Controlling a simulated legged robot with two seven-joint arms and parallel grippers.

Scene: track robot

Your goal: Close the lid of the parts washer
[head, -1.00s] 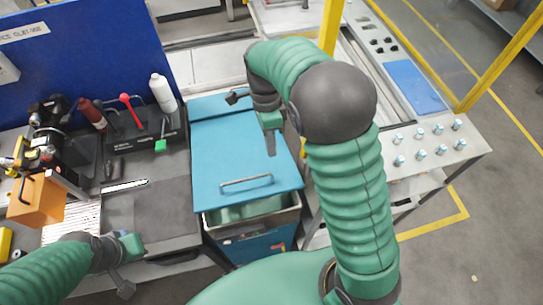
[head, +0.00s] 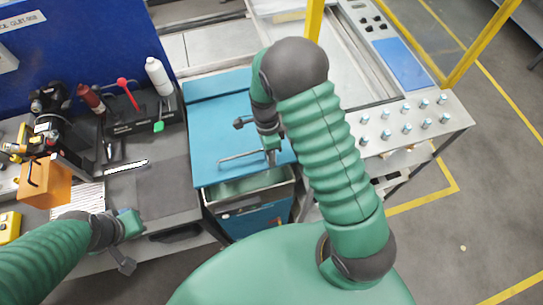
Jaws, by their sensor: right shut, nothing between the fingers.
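The parts washer (head: 250,222) is a blue cabinet with a grey tub, standing right of the workbench. Its blue lid (head: 215,130) lies over most of the tub, with an opening at the front between lid and rim. A metal handle (head: 240,158) runs along the lid's front edge. My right gripper (head: 271,158) is shut and empty at the right end of the handle; I cannot tell whether it touches it. My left gripper (head: 128,250) is over the workbench's front edge, away from the washer; its fingers are too unclear to tell their state.
The workbench (head: 165,190) holds an orange box (head: 45,182), a white bottle (head: 158,76) and a dark tool tray (head: 140,117). Right of the washer stands a metal station with several small cylinders (head: 407,128) and a yellow frame (head: 485,40).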

